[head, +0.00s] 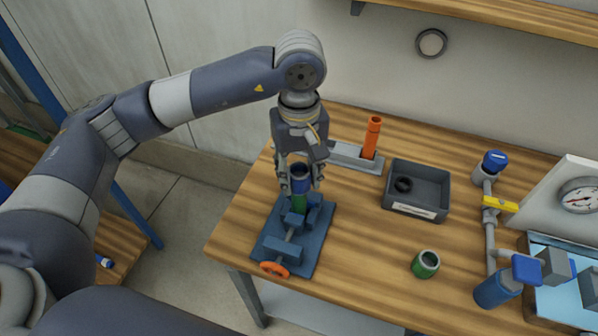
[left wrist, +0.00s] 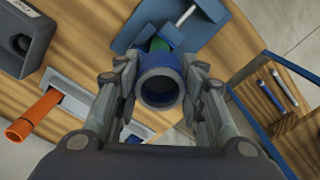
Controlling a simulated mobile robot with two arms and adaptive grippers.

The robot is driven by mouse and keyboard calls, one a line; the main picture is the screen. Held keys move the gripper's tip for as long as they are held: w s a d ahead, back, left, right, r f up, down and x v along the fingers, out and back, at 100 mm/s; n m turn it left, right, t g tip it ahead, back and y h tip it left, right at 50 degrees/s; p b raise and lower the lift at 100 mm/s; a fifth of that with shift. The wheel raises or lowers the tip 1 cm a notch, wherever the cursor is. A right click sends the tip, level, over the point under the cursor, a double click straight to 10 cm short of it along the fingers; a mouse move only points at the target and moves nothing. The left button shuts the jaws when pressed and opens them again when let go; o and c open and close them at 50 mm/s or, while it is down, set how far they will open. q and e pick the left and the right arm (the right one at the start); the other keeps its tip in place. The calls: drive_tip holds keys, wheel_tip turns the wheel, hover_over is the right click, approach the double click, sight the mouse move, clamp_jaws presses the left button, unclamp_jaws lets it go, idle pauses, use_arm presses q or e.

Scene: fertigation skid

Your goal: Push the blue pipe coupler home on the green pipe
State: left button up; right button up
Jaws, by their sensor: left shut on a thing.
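The blue pipe coupler (head: 301,171) is upright, and its open end faces the camera in the left wrist view (left wrist: 160,87). My left gripper (head: 300,186) is shut on it from above, one finger on each side. The green pipe (head: 299,204) stands just below the coupler, clamped in a blue vise (head: 313,240). A bit of green pipe shows past the coupler in the left wrist view (left wrist: 158,44). The coupler appears to sit on the pipe's top; how deep is hidden. My right gripper is not in view.
An orange pipe (head: 372,138) stands in a grey holder behind the vise. A dark tray (head: 417,205) holds a black ring. A green fitting (head: 425,264) stands at the front. Valve piping (head: 490,218) and a gauge panel (head: 570,200) are at right. The table between vise and tray is clear.

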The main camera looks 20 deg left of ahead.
use_arm(q)
drive_tip(key=o, duration=0.9)
drive_tip(key=shift+r, duration=0.1)
drive_tip(key=shift+r+p, duration=0.75)
drive_tip(key=shift+r, duration=1.4)
drive_tip(key=shift+o, duration=0.4)
drive_tip(key=o, duration=0.5)
drive_tip(key=shift+c, duration=0.2)
